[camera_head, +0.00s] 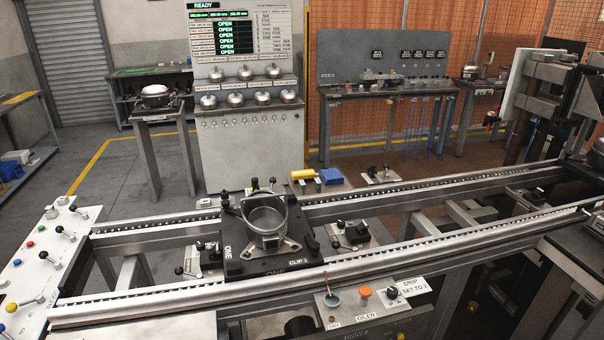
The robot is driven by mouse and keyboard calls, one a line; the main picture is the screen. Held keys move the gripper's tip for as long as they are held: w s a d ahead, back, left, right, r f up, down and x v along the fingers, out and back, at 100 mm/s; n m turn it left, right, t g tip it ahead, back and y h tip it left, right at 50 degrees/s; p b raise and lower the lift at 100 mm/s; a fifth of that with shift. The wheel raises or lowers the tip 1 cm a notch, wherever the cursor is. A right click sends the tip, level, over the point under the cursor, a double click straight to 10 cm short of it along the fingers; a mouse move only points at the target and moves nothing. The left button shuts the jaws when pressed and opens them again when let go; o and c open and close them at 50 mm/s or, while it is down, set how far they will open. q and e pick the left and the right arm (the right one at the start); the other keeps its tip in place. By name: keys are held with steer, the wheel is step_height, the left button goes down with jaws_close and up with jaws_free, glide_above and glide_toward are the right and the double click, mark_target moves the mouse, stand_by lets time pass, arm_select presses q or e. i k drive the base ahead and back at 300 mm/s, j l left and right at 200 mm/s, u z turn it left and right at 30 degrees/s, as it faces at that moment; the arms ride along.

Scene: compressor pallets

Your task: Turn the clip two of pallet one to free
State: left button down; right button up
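Pallet one (240,268) is a dark plate marked ONE, sitting across the roller rails in the middle of the view. A grey metal compressor housing (265,217) stands upright on it. The CLIP 1 label (298,262) is at the plate's front right, with a dark clip part (311,243) near it. Several dark knobs (255,184) show at the plate's back edge, partly behind the housing. No clip two label is readable, so I cannot tell which part is clip two or how it is turned. Neither of my grippers is in view.
The rail conveyor (170,288) runs left to right across the front. A lever panel (45,262) stands at left, and a button box (365,304) with a DRIP SET TO 2 sign at front. A status board (240,27) reads READY. Grey floor is clear at back left.

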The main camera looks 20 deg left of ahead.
mark_target(225, 203)
steer(key=i+j, duration=0.1)
steer(key=i, duration=0.45)
steer(key=u, duration=2.1)
